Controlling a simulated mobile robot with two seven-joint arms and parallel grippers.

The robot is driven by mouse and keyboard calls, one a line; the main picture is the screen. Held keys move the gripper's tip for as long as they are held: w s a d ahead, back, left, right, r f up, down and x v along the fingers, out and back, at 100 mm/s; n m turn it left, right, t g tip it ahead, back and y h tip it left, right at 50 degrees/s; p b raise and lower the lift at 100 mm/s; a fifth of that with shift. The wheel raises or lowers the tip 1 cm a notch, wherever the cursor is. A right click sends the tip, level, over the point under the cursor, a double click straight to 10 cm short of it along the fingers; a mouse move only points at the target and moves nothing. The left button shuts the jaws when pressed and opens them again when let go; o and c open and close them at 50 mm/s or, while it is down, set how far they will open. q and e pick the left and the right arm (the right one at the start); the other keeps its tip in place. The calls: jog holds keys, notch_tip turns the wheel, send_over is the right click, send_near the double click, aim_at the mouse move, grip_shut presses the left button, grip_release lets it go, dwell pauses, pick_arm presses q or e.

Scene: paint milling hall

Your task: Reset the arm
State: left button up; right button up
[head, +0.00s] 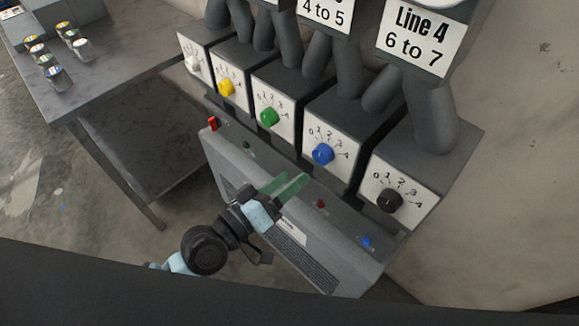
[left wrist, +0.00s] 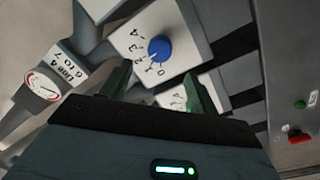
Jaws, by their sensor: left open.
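My left gripper (head: 287,182) reaches in from the lower left in the head view. Its two green fingers are apart with nothing between them, in front of the grey control box (head: 232,160) and below the row of dials. In the left wrist view the open fingers (left wrist: 157,76) point toward a white dial plate with a blue knob (left wrist: 159,47), apart from it as far as I can tell. The blue knob also shows in the head view (head: 322,154). My right gripper is in neither view.
Yellow (head: 227,88), green (head: 269,116) and black (head: 389,201) knobs flank the blue one, with a white knob (head: 193,65) at far left. The control box carries a red switch (head: 212,124) and a blue button (head: 367,242). A table (head: 122,78) with small cans stands left.

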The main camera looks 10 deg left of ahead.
pick_arm(q)
jog(key=s+a+f+m+g+y+p, duration=0.1)
jog(key=s+a+f+y, duration=0.4)
jog(key=s+f, duration=0.6)
jog(key=s+a+f+m+g+y+p, duration=0.2)
jog(key=s+a+f+g+y, duration=0.2)
jog(key=s+a+f, duration=0.6)
jog(key=s+f, duration=0.1)
jog(key=s, duration=0.2)
jog(key=shift+s+f+y, duration=0.2)
jog(key=shift+s+y, duration=0.05)
jog(key=shift+y, duration=0.15)
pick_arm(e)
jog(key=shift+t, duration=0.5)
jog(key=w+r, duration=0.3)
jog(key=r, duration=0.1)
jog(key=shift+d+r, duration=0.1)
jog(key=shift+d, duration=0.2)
pick_arm(q)
jog(key=shift+c, duration=0.3)
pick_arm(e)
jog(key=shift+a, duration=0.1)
